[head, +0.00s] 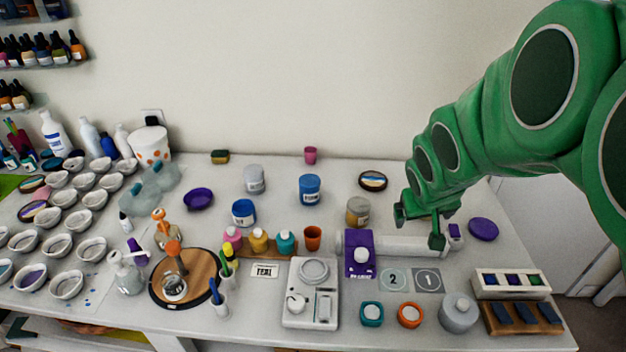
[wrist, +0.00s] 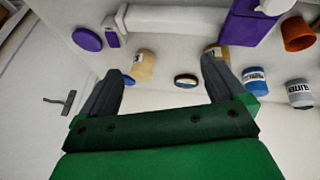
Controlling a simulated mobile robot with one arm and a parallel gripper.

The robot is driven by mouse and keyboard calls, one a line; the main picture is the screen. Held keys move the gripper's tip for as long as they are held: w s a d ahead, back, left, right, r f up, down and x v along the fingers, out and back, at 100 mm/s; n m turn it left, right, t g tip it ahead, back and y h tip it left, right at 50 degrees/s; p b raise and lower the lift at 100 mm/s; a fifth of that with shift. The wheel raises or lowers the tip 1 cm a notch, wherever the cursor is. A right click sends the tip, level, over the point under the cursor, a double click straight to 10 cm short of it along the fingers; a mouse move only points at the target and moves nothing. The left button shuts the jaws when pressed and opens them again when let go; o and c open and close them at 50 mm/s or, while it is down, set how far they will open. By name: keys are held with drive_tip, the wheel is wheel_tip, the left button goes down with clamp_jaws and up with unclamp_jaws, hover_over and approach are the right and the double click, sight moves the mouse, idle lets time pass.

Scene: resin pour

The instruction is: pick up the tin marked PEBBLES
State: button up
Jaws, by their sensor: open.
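My gripper (head: 420,226) is open and empty over the right part of the table, just behind a white roll; its fingers also show in the wrist view (wrist: 166,72). A tan tin (head: 357,210) with a pale label stands left of it; in the wrist view this tin (wrist: 214,50) is partly hidden by the right finger. A second tan tin (wrist: 143,65) shows in the wrist view beside the left fingertip; in the head view my arm seems to hide it. No label reads clearly as PEBBLES, so I cannot tell which tin bears it.
A blue tin (head: 309,188), a grey tin (head: 254,179) and another blue tin (head: 243,211) stand further left. A round dish (head: 372,180) lies behind the tan tin. The white roll (head: 400,246), purple case (head: 360,265) and orange cup (head: 312,238) are in front.

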drive_tip(key=w+a+f+n+t+y, duration=0.1)
drive_tip(key=w+a+t, duration=0.2)
drive_tip(key=w, duration=0.7)
drive_tip(key=n+t+y, duration=0.1)
drive_tip(key=n+y, duration=0.5)
drive_tip(key=y, duration=0.4)
hover_over(316, 188)
drive_tip(key=s+d, duration=0.1)
wheel_tip(316, 188, down, 4)
drive_tip(key=shift+t, duration=0.3)
drive_tip(key=shift+f, duration=3.35)
drive_tip(key=shift+x, duration=2.45)
drive_tip(key=c, duration=1.3)
